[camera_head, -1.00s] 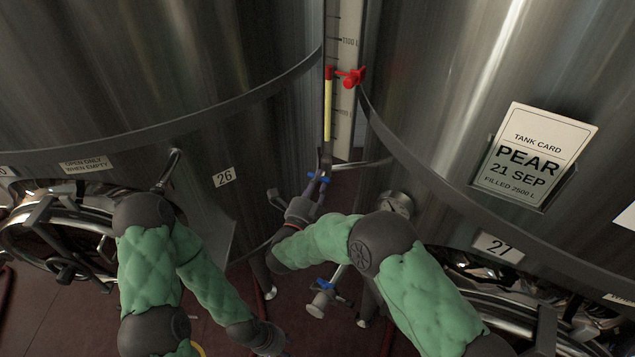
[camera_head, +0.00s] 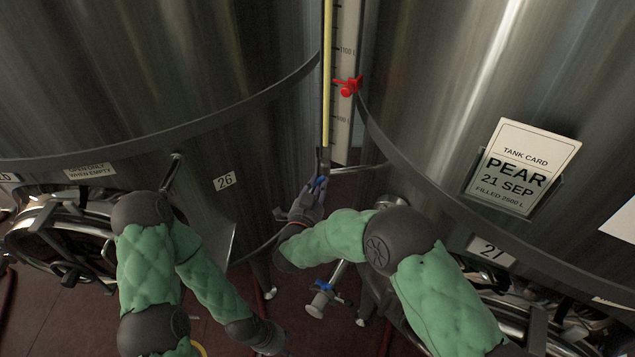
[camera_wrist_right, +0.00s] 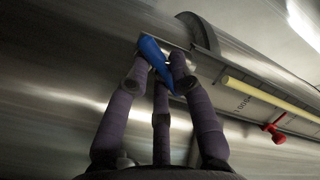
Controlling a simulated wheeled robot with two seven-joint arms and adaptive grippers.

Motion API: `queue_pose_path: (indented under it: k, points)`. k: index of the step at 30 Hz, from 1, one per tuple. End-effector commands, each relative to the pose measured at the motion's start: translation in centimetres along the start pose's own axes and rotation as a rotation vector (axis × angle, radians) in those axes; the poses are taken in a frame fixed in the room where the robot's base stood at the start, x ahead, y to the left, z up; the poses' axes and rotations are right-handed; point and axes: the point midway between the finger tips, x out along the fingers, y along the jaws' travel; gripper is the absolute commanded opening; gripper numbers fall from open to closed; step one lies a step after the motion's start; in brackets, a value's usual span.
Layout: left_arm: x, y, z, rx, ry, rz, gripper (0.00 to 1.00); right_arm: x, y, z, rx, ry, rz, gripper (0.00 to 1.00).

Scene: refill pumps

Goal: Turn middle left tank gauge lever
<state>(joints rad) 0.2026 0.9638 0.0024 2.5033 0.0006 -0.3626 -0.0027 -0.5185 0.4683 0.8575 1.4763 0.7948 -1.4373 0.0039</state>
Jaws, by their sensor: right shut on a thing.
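The gauge lever is a small blue handle (camera_head: 320,183) at the foot of the gauge tube, between the two tanks. It also shows in the right wrist view (camera_wrist_right: 156,62), between my fingers. My right gripper (camera_head: 315,188) is shut on the blue lever; its fingers hide part of it in the head view. The gauge tube (camera_head: 326,90) is filled yellow up past the top edge of the head view, beside a white litre scale (camera_head: 343,112). My left gripper (camera_head: 280,350) hangs low near the bottom edge, mostly out of sight, away from the lever.
Steel tank 26 (camera_head: 150,60) stands left and tank 27 (camera_head: 430,70) right, with a narrow gap between them. A red marker (camera_head: 348,87) sits on the scale. A lower valve with a blue handle (camera_head: 322,286) stands beneath my right arm. A tank card (camera_head: 522,165) hangs on tank 27.

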Motion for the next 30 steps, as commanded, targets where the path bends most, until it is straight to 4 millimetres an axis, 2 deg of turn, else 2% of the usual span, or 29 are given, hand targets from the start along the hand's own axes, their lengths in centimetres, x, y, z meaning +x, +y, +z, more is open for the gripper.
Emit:
queue_pose_path:
  k: [15, 30]
  points:
    - [-3.8, 1.4, 0.1, 0.0, 0.0, 0.0, 0.4, 0.0, -0.3, -0.4, -0.427, -0.088, 0.053, 0.0]
    - [-5.0, 1.8, 0.2, 0.0, 0.0, 0.0, 0.4, 0.0, -0.2, -0.3, -0.591, -0.12, 0.073, 0.0]
